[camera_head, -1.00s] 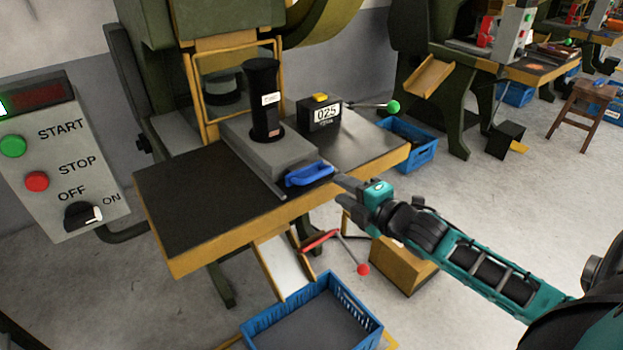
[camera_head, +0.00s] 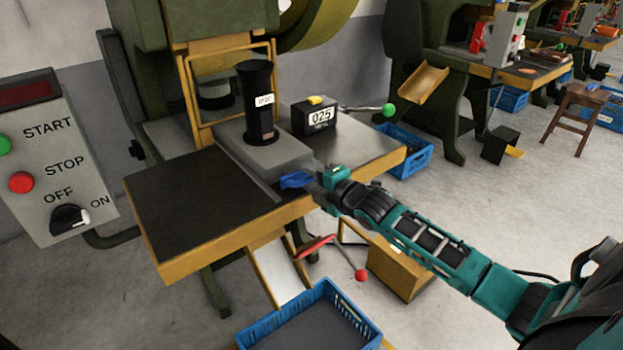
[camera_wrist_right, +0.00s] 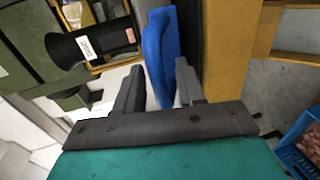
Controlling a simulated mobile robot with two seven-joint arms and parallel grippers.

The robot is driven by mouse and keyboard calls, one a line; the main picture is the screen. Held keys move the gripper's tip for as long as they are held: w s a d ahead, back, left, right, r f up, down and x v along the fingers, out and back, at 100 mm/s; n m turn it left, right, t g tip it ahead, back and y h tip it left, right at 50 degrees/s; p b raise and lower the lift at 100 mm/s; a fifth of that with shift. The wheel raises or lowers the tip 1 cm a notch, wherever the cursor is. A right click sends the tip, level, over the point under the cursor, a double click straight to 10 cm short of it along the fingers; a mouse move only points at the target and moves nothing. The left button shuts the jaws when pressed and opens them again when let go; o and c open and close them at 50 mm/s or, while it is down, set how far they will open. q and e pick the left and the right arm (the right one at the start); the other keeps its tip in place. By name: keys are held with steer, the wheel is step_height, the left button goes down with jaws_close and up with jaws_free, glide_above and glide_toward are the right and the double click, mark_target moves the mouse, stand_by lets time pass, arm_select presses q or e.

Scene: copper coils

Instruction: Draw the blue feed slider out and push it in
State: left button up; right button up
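The blue handle of the feed slider (camera_head: 296,180) is at the front right end of the grey feed block (camera_head: 270,156) on the press table. My right gripper (camera_head: 312,181) is at this handle, coming from the right, and hides part of it. In the right wrist view the blue handle (camera_wrist_right: 160,55) stands between the two grey fingers of my right gripper (camera_wrist_right: 160,88). The fingers are apart, with a gap visible beside the handle's near end; whether either finger touches it is unclear. My left gripper is not in view.
A black cylinder (camera_head: 257,95) stands on the feed block. A black counter box (camera_head: 315,118) is behind it, near a green-knobbed lever (camera_head: 388,110). A control panel (camera_head: 50,165) is at left. A chute (camera_head: 277,272) and blue crate (camera_head: 372,334) are below. The table's front left (camera_head: 200,205) is clear.

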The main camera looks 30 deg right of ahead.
steer(key=shift+c, duration=0.5)
jaws_close()
